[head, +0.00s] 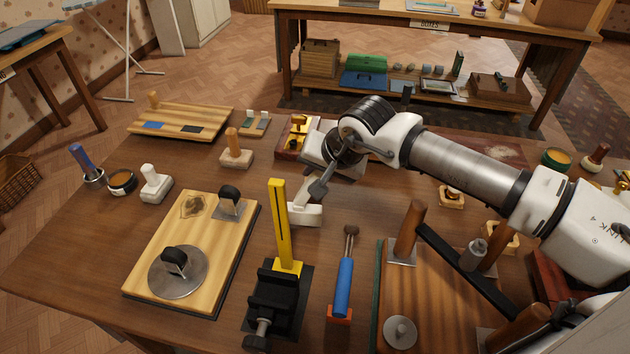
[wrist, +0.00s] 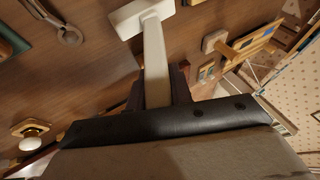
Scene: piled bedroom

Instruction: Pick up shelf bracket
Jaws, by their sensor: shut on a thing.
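The shelf bracket appears to be the white piece with a straight stem and a wider block-like end. In the head view its white end (head: 305,214) shows below my gripper (head: 316,188), near the table's middle. In the wrist view the bracket's stem (wrist: 155,65) runs out from the dark jaw edge to the crosswise end at the top. My gripper is shut on the stem. I cannot tell whether the bracket's lower end touches the table.
A yellow upright strip (head: 280,225) stands in a black vise (head: 276,300) close in front. A wooden board (head: 205,230) with metal fittings lies left of it. A wooden stamp-like block (head: 235,156) is behind, left.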

